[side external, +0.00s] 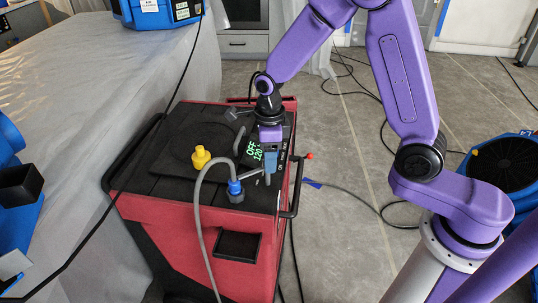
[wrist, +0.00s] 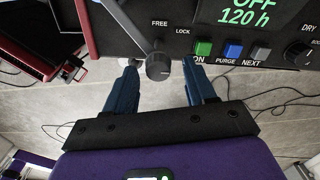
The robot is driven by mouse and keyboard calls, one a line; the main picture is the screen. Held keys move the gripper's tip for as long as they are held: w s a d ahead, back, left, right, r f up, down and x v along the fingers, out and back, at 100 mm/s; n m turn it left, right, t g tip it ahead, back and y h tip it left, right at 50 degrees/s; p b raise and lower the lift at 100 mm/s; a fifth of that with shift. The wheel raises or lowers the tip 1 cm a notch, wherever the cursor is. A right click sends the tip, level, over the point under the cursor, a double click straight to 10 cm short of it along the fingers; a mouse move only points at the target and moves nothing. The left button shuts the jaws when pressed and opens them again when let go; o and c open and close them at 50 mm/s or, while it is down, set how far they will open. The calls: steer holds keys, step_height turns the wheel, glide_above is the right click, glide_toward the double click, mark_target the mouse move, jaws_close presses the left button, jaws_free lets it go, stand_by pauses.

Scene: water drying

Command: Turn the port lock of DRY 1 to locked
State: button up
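A grey round knob (wrist: 158,66) with a grey bar running up and left from it shows in the wrist view, below the printed words FREE and LOCK. The bar lies to the left of the word FREE. My gripper (wrist: 160,75) is open, with one blue finger on each side of the knob; I cannot tell whether either touches it. In the side view my gripper (side external: 270,160) is over the right side of the red machine (side external: 165,222), and its fingers partly hide the panel. I cannot read a DRY 1 label.
The panel display (wrist: 246,12) reads OFF and 120 h. Green (wrist: 203,48), blue (wrist: 233,50) and grey (wrist: 261,53) buttons and a black dial (wrist: 298,54) lie to the right. A yellow plug (side external: 201,158) and a blue hose connector (side external: 235,191) stand on the machine's top.

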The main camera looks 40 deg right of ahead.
step_height(320, 180, up, 18)
steer(key=shift+f, duration=0.25)
stand_by(0.6)
steer(key=s+d+f+m, duration=0.2)
steer(key=s+m, duration=0.7)
steer(key=m, duration=0.2)
steer(key=s+d+f+m, duration=0.2)
steer(key=s+f+m, duration=0.1)
steer(key=s+m, duration=0.6)
steer(key=s+d+f+m, duration=0.2)
steer(key=s+m, duration=0.7)
steer(key=m, duration=0.4)
steer(key=shift+s+f+m, duration=0.15)
steer(key=shift+f+m, duration=0.15)
